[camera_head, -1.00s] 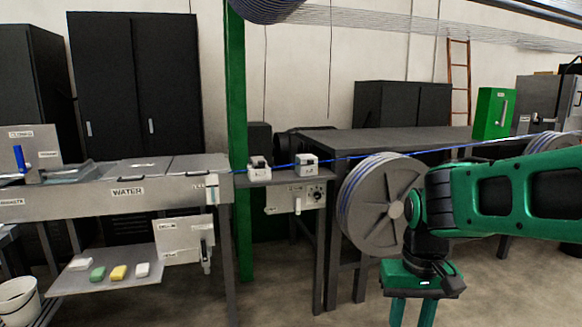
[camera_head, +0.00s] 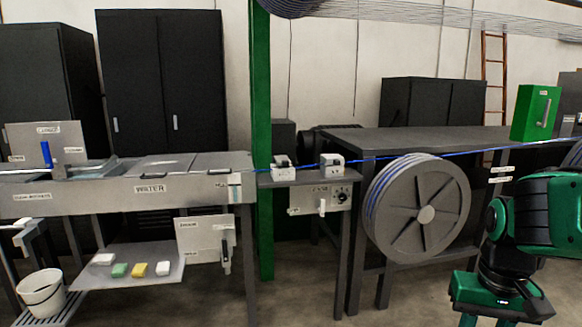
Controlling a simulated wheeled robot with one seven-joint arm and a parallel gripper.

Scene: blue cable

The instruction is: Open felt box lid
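No box in view can be read as the felt box. Two small white boxes stand on a narrow shelf beside the green post: a left one (camera_head: 283,167) and a right one (camera_head: 332,165). The blue cable (camera_head: 375,157) runs across at their level. I cannot tell which of them, if either, is the felt box, or whether a lid is shut. My gripper (camera_head: 490,321) is at the lower right, pointing down, far from both boxes. The upper parts of its green fingers stand apart; the tips are cut off by the frame's lower edge. Nothing shows between them.
A grey trough marked WATER (camera_head: 150,188) with flat lids is at left. Below it a tray (camera_head: 140,258) holds several small coloured blocks. A green post (camera_head: 260,130), a cable reel (camera_head: 418,208) and a dark table (camera_head: 420,141) stand right of it. A bucket (camera_head: 42,295) is lower left. Floor is free in front.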

